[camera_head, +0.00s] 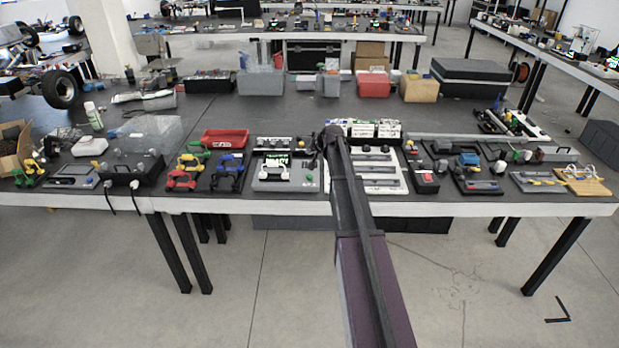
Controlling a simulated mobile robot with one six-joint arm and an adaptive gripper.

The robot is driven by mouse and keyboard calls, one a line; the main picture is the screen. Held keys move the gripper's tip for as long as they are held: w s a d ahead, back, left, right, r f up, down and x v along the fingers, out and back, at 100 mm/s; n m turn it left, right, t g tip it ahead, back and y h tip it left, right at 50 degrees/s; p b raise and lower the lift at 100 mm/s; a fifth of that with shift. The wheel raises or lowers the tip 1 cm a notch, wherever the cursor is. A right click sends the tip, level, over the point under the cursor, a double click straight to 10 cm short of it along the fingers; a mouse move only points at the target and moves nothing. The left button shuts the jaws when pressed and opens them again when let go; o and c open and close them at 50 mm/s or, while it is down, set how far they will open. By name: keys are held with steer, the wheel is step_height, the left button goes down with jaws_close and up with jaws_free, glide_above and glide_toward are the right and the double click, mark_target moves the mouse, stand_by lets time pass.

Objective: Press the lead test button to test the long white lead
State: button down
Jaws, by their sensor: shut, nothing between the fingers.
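My gripper (325,146) is small and dark in this view, at the far end of my arm. It is shut and empty. It is over the right edge of a grey panel (285,184), near the white-framed panel (400,184); its height above them is hard to judge. The grey panel carries a white handle-shaped piece (275,170) and small round controls (309,178) at its right side. I cannot tell for sure which control is the lead test button. Thin white leads (572,170) show on a wooden board (590,187) at the far right; their lengths are unclear.
The dark bench (225,108) holds several panels along its front edge. Red and blue handled pieces (207,172) stand left of the grey panel. A red tray (225,138) lies behind them. Boxes and bins (373,84) line the back. My arm hides part of the white-framed panel.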

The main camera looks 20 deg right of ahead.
mark_target(310, 177)
steer(key=shift+f, duration=0.2)
step_height(310, 177, down, 8)
steer(key=b, duration=0.8)
steer(key=shift+f+b, duration=0.25)
steer(key=shift+b, duration=0.15)
steer(key=shift+f, duration=0.15)
stand_by(1.2)
steer(key=shift+f+b, duration=0.3)
steer(key=shift+b, duration=0.15)
steer(key=shift+f+b, duration=0.4)
steer(key=shift+b, duration=0.05)
stand_by(0.9)
steer(key=shift+r, duration=0.1)
stand_by(0.3)
steer(key=shift+r+p, duration=0.8)
steer(key=shift+p, duration=0.15)
steer(key=shift+r+p, duration=2.5)
